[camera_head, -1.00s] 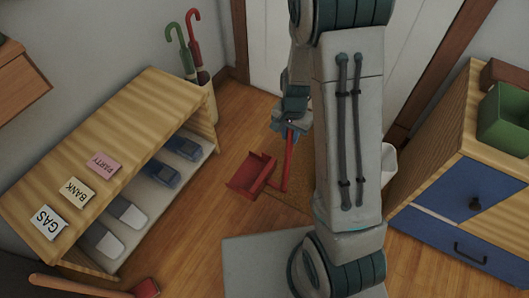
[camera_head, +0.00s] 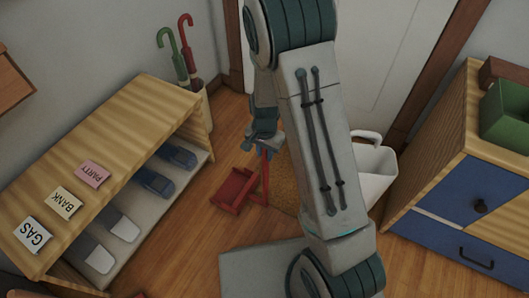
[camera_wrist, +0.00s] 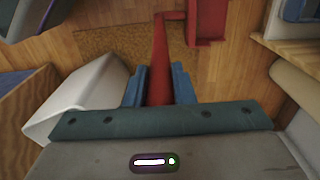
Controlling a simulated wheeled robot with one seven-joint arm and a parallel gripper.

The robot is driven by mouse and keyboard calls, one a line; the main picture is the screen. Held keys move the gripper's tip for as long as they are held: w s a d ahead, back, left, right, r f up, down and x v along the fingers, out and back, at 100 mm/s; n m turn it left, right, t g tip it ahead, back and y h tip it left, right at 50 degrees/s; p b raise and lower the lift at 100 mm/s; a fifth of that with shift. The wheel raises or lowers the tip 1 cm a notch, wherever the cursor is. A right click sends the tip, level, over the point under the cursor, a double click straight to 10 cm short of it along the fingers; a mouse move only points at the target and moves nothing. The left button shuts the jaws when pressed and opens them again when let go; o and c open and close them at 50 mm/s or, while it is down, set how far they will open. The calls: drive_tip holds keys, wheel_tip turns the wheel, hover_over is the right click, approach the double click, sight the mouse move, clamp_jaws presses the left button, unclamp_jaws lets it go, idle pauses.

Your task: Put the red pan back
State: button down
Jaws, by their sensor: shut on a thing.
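The red pan (camera_head: 236,191) is a dustpan-like tray with an upright red handle. In the head view it is left of my arm, low over the wooden floor near the shelf; I cannot tell whether it touches the floor. My gripper (camera_head: 263,147) is above it, shut on its handle. In the wrist view the blue fingers of my gripper (camera_wrist: 159,87) close on both sides of the red handle (camera_wrist: 160,50). Part of the pan (camera_wrist: 207,25) shows at the top, cut off by the frame.
A wooden shoe shelf (camera_head: 100,150) with slippers and labelled cards stands left. An umbrella stand (camera_head: 197,105) is at its far end. A white bin (camera_head: 375,170) stands behind my arm, beside a blue-fronted cabinet (camera_head: 480,190). A brown mat (camera_head: 285,185) lies on the floor.

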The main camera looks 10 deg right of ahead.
drive_tip(key=c, duration=1.2)
unclamp_jaws()
drive_tip(key=shift+f, duration=0.15)
drive_tip(key=shift+c, duration=0.2)
wheel_tip(320, 180, up, 12)
drive_tip(key=p, duration=0.4)
drive_tip(key=shift+r+p, duration=0.25)
drive_tip(key=shift+p, duration=0.1)
drive_tip(key=s+d+r+n, duration=0.2)
drive_tip(key=s+r+n, duration=0.2)
drive_tip(key=s+r, duration=0.3)
drive_tip(key=s+d+r+n+t, duration=0.1)
drive_tip(key=s+d+r+n, duration=0.2)
drive_tip(key=s+r, duration=0.4)
drive_tip(key=s, duration=0.3)
drive_tip(key=shift+d+r+n, duration=0.3)
drive_tip(key=shift+n, duration=0.1)
drive_tip(key=shift+s, duration=0.1)
